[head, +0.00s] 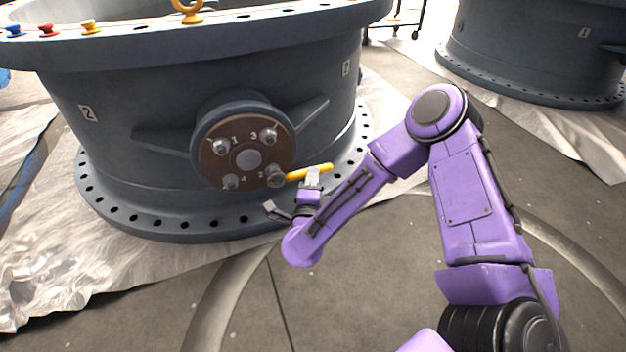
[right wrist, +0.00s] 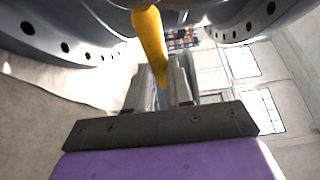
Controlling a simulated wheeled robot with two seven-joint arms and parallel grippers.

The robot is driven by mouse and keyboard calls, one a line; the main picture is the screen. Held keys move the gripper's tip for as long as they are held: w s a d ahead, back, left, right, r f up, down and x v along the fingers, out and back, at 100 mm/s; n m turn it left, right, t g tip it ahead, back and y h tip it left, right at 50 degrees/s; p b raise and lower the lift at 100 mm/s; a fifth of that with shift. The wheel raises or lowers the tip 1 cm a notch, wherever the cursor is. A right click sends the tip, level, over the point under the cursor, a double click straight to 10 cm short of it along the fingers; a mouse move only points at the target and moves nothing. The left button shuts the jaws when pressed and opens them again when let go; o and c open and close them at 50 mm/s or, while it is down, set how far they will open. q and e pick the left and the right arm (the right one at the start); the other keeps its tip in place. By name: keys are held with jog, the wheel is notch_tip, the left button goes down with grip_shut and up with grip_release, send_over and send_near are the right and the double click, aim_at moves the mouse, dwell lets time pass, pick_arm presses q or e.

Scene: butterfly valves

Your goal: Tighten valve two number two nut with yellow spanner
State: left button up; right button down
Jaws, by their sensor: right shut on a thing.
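The blue-grey valve (head: 300,95) with a "2" label stands in the middle and left of the head view. Its brown round plate (head: 245,140) has several numbered nuts. The number two nut (head: 275,176) is at the plate's lower right. The yellow spanner (head: 322,168) lies nearly level, its head at this nut; how fully it fits around the nut I cannot tell. My right gripper (head: 312,180) is shut on the spanner's handle, right of the plate. In the right wrist view the spanner (right wrist: 149,38) runs down toward the fingers (right wrist: 165,88). My left gripper is not in view.
A fin (head: 312,113) sticks out above the spanner. The valve's lower flange (head: 180,225) with bolt holes lies below. Coloured knobs (head: 47,30) and a yellow eye bolt (head: 187,12) sit on the top rim. Another valve (head: 540,50) stands at the back right. Open floor (head: 350,290) lies in front.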

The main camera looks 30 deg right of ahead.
jog(key=shift+w, duration=0.1)
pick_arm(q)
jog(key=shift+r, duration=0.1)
pick_arm(e)
jog(key=shift+w+d, duration=0.2)
jog(key=shift+w, duration=0.4)
jog(key=shift+w, duration=0.1)
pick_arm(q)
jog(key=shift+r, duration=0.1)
pick_arm(e)
jog(key=shift+w+d, duration=0.1)
jog(key=shift+w, duration=0.35)
pick_arm(q)
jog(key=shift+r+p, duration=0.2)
jog(key=shift+p, duration=0.1)
pick_arm(e)
jog(key=shift+r, duration=0.1)
dwell(0.4)
